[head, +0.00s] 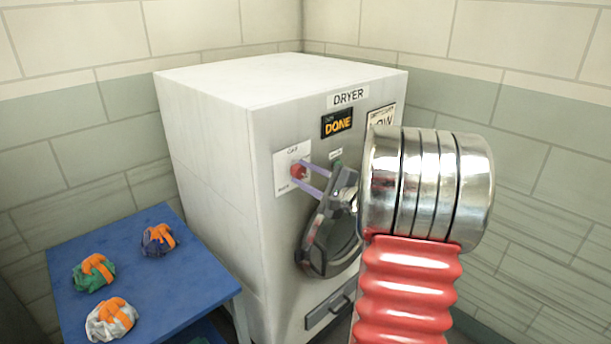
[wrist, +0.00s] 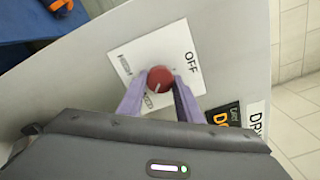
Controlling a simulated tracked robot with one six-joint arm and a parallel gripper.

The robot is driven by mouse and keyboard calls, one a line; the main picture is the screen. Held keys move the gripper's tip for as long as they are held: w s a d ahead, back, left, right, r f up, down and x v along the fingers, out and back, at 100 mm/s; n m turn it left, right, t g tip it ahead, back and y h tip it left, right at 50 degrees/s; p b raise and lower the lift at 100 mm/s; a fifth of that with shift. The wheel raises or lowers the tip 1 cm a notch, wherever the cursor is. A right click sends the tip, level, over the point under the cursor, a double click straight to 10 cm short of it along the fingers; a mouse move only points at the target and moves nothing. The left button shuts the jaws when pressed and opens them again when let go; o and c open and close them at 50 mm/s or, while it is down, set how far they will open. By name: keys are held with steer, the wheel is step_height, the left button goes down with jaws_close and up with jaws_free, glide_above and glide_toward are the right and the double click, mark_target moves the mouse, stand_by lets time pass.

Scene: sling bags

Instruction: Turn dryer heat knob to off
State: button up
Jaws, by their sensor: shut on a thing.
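The red heat knob (head: 298,172) sits on a white label plate (head: 281,181) on the front of the dryer (head: 205,140). The knob also shows in the wrist view (wrist: 160,79), with OFF printed to its right and small labels at its left and below. A short pale mark on the knob appears to point down and left there, away from OFF. My gripper (head: 302,175) reaches in from the right; its two pale purple fingers (wrist: 160,90) are shut on the knob, one at each side.
A DONE display (head: 337,122) and a DRYER sign (head: 348,97) are above the knob. The dark round door is below, partly behind my arm. A blue table (head: 150,285) with several bundled bags (head: 111,318) stands at the left.

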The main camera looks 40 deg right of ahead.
steer(key=n, duration=0.7)
steer(key=shift+a+f, duration=0.1)
steer(key=shift+f, duration=0.05)
steer(key=n, duration=0.6)
steer(key=shift+n, duration=0.4)
steer(key=n, duration=0.7)
steer(key=shift+f, duration=0.1)
steer(key=n, duration=0.6)
steer(key=o, duration=1)
steer(key=shift+r, duration=0.2)
steer(key=shift+o, duration=0.2)
